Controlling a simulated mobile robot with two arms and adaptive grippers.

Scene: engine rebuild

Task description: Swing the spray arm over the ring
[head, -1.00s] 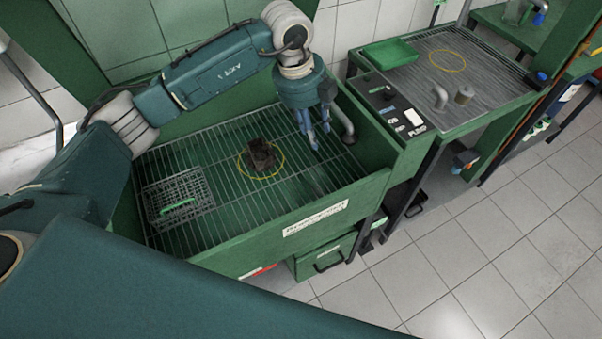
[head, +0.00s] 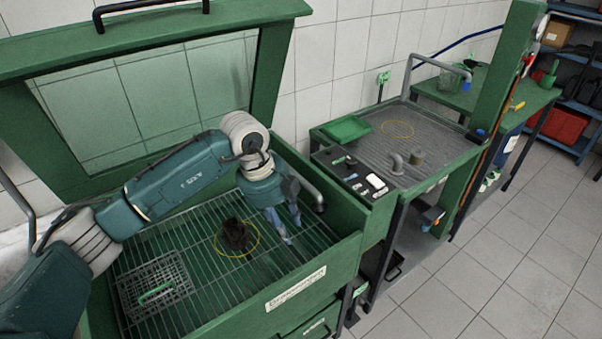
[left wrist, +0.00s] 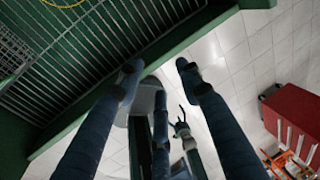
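The spray arm (head: 308,192) is a grey bent pipe at the right inner wall of the green wash basin (head: 300,288). The ring, a yellow circle (head: 258,246), lies on the basin's wire grid around a dark, dirty part (head: 235,235). My left gripper (head: 287,228) hangs fingers-down over the grid, between the ring and the spray arm. Its fingers are apart with nothing between them, and they also show apart in the left wrist view (left wrist: 158,68). I cannot tell whether it touches the pipe. My right gripper is not seen in the head view.
A wire basket (head: 165,272) with a green handle sits on the grid at left. The raised lid (head: 285,70) stands behind. At right are a control panel (head: 362,183) and a drain table with another yellow circle (head: 398,129). A red cabinet (left wrist: 293,118) shows in the wrist view.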

